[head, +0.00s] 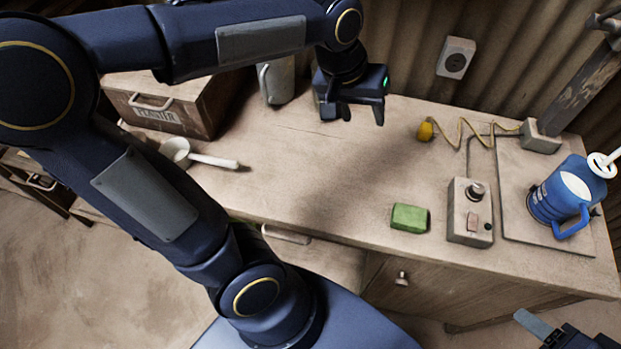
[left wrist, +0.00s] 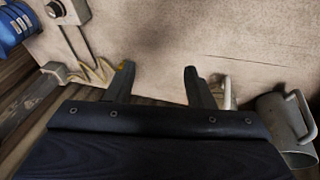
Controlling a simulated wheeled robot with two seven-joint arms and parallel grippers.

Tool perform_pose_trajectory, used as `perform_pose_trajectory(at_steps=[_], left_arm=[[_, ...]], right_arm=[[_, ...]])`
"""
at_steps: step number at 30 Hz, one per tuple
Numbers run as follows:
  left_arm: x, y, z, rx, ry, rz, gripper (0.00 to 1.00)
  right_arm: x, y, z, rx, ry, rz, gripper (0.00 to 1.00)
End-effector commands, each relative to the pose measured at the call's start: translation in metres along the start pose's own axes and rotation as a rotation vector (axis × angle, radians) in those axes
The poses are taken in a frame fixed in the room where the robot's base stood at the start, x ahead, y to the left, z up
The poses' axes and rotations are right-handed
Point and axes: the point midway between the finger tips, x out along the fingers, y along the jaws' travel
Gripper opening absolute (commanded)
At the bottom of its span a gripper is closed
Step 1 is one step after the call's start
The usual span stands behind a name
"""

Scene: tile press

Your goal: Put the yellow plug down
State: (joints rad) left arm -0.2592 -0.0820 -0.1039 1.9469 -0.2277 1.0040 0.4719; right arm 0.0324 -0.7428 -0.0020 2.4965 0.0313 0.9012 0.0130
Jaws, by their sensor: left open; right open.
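The yellow plug (head: 425,131) lies on the workbench near the back, at the end of a coiled yellow cord (head: 465,130). The cord runs right to a small beige box. My left gripper (head: 362,115) is open and empty above the bench, left of the plug and apart from it. In the left wrist view its two fingers (left wrist: 158,75) are spread with bare bench between them. The yellow cord (left wrist: 97,72) shows there beside the left finger; the plug itself is hard to make out. My right gripper (head: 548,325) is only partly in view at the bottom right, off the bench.
A wall socket (head: 455,58) is on the corrugated wall. A blue jug (head: 560,195) stands on a board at the right, near a switch box (head: 470,212). A green block (head: 409,218), a ladle (head: 200,156), a metal mug (head: 276,80) and a plaster box (head: 165,105) are also there. The bench middle is clear.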

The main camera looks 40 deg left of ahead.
Motion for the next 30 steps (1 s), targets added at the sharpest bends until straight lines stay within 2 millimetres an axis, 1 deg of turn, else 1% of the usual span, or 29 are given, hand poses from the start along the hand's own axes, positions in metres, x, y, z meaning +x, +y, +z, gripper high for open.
perform_pose_trajectory(at_steps=[1, 3, 6, 9, 12, 15, 18, 30], left_arm=[[-0.009, -0.012, 0.019, 0.004, 0.015, 0.032, 0.48], [-0.015, -0.024, 0.046, 0.023, 0.033, 0.072, 0.48], [-0.018, -0.035, 0.084, 0.053, 0.067, 0.117, 0.48], [-0.016, -0.041, 0.115, 0.081, 0.104, 0.145, 0.48], [-0.011, -0.044, 0.137, 0.103, 0.134, 0.161, 0.48], [-0.008, -0.045, 0.15, 0.117, 0.152, 0.168, 0.48], [-0.006, -0.045, 0.155, 0.124, 0.16, 0.169, 0.48], [-0.005, -0.045, 0.155, 0.125, 0.159, 0.17, 0.48]], right_arm=[[0.0, 0.0, 0.0, 0.0, 0.0, 0.0, 0.56], [0.0, 0.0, 0.0, 0.0, 0.0, 0.0, 0.56], [0.0, 0.0, 0.0, 0.0, 0.0, 0.0, 0.56], [0.0, 0.0, 0.0, 0.0, 0.0, 0.0, 0.56], [0.0, 0.0, 0.0, 0.0, 0.0, 0.0, 0.56], [0.0, 0.0, 0.0, 0.0, 0.0, 0.0, 0.56], [0.0, 0.0, 0.0, 0.0, 0.0, 0.0, 0.56], [0.0, 0.0, 0.0, 0.0, 0.0, 0.0, 0.56]])
